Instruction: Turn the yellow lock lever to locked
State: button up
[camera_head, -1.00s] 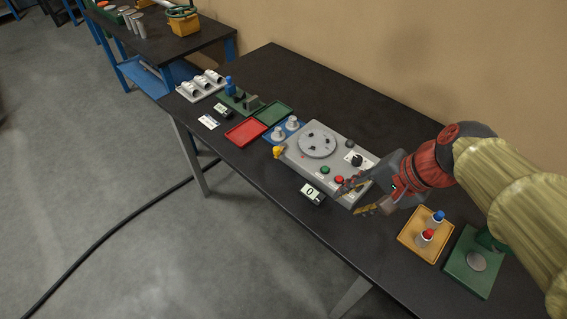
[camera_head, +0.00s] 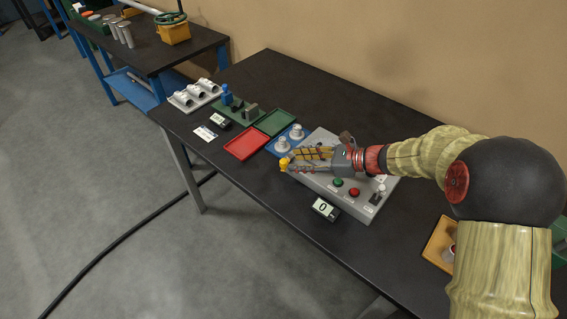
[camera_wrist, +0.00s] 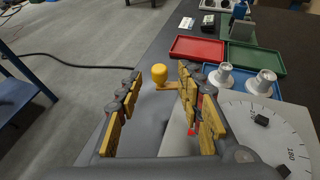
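The yellow lock lever (camera_head: 284,163) sticks out at the left end of the grey control box (camera_head: 322,184). My gripper (camera_head: 292,160) is over the left part of the box, pointing left at the lever. In the wrist view my gripper (camera_wrist: 158,88) is open, with nothing between the fingers. I cannot tell whether the right finger touches the lever arm. The round dial plate (camera_wrist: 262,130) is partly hidden by my gripper in the head view.
A blue tray with metal knobs (camera_head: 282,143), a red tray (camera_head: 246,143) and a green tray (camera_head: 274,122) lie beyond the box. Green (camera_head: 337,182) and red (camera_head: 355,192) buttons are on its top. A small counter (camera_head: 325,209) stands in front. The table's front edge is near the lever.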

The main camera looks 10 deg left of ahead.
aim_at(284, 161)
jog(key=b+x, duration=0.1)
jog(key=x, duration=0.4)
jog(key=shift+a+f+b, duration=0.2)
jog(key=shift+a+b, duration=0.1)
jog(key=shift+a, duration=0.05)
jog(key=shift+c, duration=1.3)
grip_shut()
